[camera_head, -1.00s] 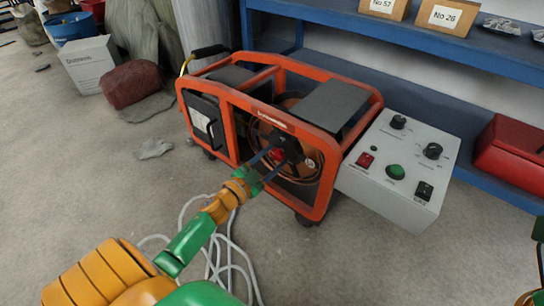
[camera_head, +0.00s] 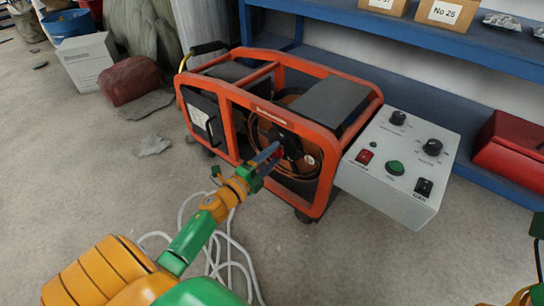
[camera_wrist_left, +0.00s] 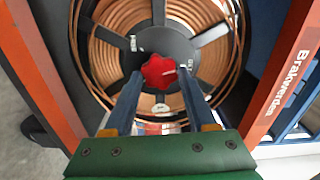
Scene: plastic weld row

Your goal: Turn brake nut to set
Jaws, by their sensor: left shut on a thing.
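The brake nut (camera_wrist_left: 157,72) is a red star-shaped knob at the middle of a dark hub on a copper wire spool (camera_wrist_left: 110,55). In the head view only a bit of its red shows (camera_head: 281,152), behind my fingers. My left gripper (camera_head: 273,153) reaches into the front of the orange-framed machine (camera_head: 232,133). In the left wrist view its two blue fingers (camera_wrist_left: 159,76) lie one on each side of the nut, shut on it. A small pale mark shows on the nut's right side.
A grey control box (camera_head: 400,175) with knobs and switches stands right of the machine. A blue shelf (camera_head: 420,45) runs behind, with a red case (camera_head: 510,150) at right. White cable (camera_head: 225,250) lies on the floor. Open floor lies at left.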

